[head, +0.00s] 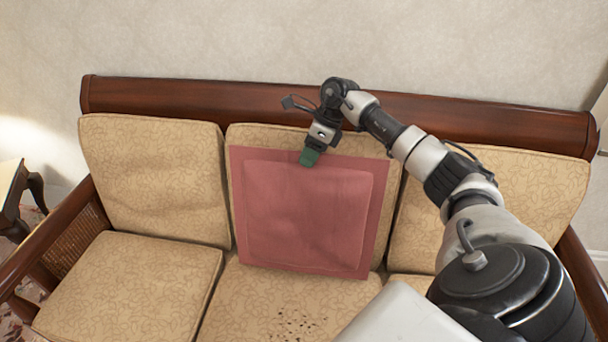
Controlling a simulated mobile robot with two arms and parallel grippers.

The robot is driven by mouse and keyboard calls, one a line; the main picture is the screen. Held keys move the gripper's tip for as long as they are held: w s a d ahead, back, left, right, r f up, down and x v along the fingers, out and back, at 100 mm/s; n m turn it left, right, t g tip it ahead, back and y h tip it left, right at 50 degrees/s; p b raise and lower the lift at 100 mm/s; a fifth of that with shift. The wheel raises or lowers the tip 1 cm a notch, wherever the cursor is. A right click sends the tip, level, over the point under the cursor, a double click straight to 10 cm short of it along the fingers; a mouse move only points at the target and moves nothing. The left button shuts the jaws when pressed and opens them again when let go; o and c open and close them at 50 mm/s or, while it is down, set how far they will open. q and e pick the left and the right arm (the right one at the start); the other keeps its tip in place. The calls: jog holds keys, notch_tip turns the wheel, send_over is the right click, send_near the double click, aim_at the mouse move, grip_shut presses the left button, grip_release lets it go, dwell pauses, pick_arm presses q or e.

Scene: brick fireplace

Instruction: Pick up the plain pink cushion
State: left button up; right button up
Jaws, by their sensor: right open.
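The plain pink cushion (308,215) is square with a flat border. It leans upright against the middle back cushion of the sofa, its lower edge on the middle seat. My right gripper (309,157) is at the cushion's top edge, a little left of the middle of that edge, and points down at it. It is open. Its green fingertip overlaps the top border in the picture; I cannot tell whether it touches. My left gripper is not in view.
The sofa has a dark wooden top rail (230,100) and patterned beige cushions (150,175). A wooden armrest (50,235) is at the left. A small side table (12,200) stands at the far left. The left seat (130,290) is clear.

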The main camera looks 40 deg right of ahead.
jog(key=shift+f, duration=0.2)
dwell(0.6)
grip_shut()
jog(key=shift+s+f, duration=0.15)
dwell(1.2)
